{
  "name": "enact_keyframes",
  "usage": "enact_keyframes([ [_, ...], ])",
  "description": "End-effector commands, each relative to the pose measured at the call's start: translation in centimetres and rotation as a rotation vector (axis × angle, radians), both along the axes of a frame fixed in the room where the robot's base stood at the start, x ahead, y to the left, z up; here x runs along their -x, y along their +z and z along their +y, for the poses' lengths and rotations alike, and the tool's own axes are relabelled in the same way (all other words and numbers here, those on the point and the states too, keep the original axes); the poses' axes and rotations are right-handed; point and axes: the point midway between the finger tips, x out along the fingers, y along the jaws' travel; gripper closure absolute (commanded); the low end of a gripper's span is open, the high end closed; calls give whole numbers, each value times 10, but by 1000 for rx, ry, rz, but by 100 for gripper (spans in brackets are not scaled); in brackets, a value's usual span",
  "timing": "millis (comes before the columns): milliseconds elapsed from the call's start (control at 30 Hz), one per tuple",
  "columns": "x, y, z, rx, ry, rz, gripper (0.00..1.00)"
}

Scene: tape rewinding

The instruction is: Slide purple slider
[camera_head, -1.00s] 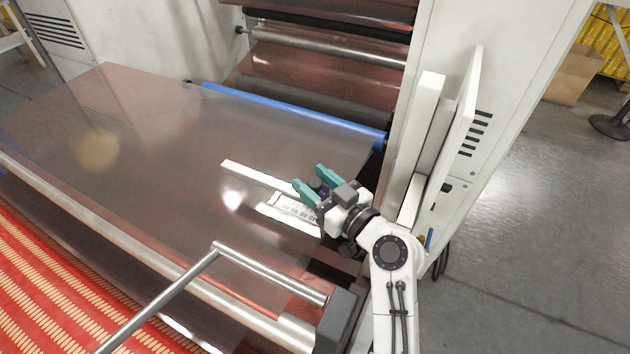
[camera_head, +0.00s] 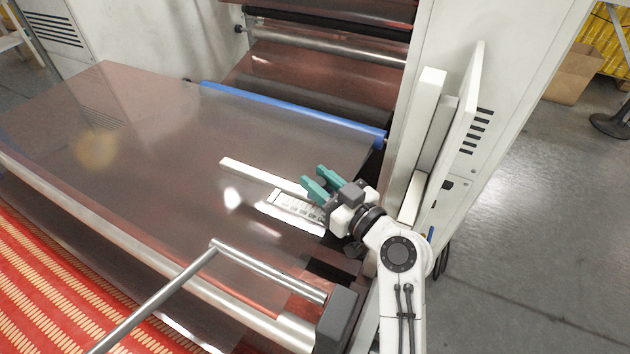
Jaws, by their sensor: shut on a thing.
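My gripper (camera_head: 319,182) is at the right end of the white rail (camera_head: 250,174) on the machine's glossy table. Its two teal fingers point up and left and are shut on the purple slider. The slider is hidden now between the fingers and the gripper body; a dark purple bit showed there a second ago. A white panel with a row of small buttons (camera_head: 293,206) lies just left of and below the fingers.
A blue roller (camera_head: 290,115) crosses behind the table. A white cabinet and upright frame (camera_head: 428,120) stand close on the right. A metal bar handle (camera_head: 265,270) rises in front. The glossy table (camera_head: 150,140) to the left is clear.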

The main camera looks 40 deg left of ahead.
Motion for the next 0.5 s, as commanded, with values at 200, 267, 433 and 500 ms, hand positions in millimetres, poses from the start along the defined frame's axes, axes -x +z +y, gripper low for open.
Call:
enact_keyframes([
  [200, -4, -1, -15, -1, -2, -1, 100],
  [267, -4, 0, -15, 0, -2, 0, 100],
  [433, -3, 0, -15, 0, -2, 0, 67],
  [500, -3, 0, -15, 0, -2, 0, 60],
])
